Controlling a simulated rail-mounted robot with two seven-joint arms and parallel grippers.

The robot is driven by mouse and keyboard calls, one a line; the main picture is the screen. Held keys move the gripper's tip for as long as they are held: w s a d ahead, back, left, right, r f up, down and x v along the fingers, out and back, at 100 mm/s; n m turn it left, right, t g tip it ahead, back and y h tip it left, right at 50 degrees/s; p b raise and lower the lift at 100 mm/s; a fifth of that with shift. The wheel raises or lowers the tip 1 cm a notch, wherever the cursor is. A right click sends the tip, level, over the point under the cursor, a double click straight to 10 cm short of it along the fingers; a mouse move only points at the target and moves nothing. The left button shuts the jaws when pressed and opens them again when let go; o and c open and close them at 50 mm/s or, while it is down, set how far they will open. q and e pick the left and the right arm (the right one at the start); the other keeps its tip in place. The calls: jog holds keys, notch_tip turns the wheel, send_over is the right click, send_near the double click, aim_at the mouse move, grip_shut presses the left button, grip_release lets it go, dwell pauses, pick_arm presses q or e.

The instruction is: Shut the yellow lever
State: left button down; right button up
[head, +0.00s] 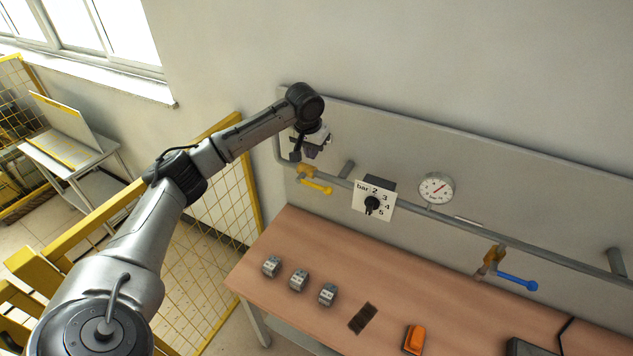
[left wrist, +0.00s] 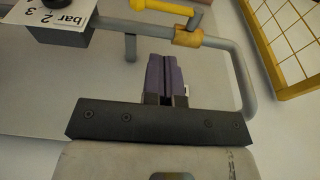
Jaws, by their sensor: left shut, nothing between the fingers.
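The yellow lever (head: 315,187) is on a valve on the grey pipe at the left end of the wall panel. In the head view it points right and slightly down, nearly along the pipe. In the left wrist view the yellow lever (left wrist: 163,7) shows at the top edge, partly cut off. My left gripper (head: 311,154) is above the lever and the pipe, near the panel, apart from the lever. In the left wrist view its fingers (left wrist: 165,75) are together with nothing between them. My right gripper is not in view.
A bar dial (head: 373,200), a pressure gauge (head: 436,188) and a blue lever (head: 517,282) sit along the pipe to the right. Below, the wooden table (head: 300,240) holds several small grey blocks and an orange switch (head: 414,339). A yellow mesh fence (head: 225,185) stands left.

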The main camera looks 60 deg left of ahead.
aim_at(318, 186)
pick_arm(q)
jog(key=f+p, duration=0.1)
jog(key=f, duration=0.3)
jog(key=w+f+p, duration=0.1)
jog(key=f, duration=0.3)
jog(key=w+a+f+p, duration=0.1)
jog(key=f, duration=0.2)
jog(key=shift+f, duration=0.4)
jog(key=shift+w+a+f, duration=0.15)
jog(key=shift+f, duration=0.85)
jog(key=shift+w, duration=0.15)
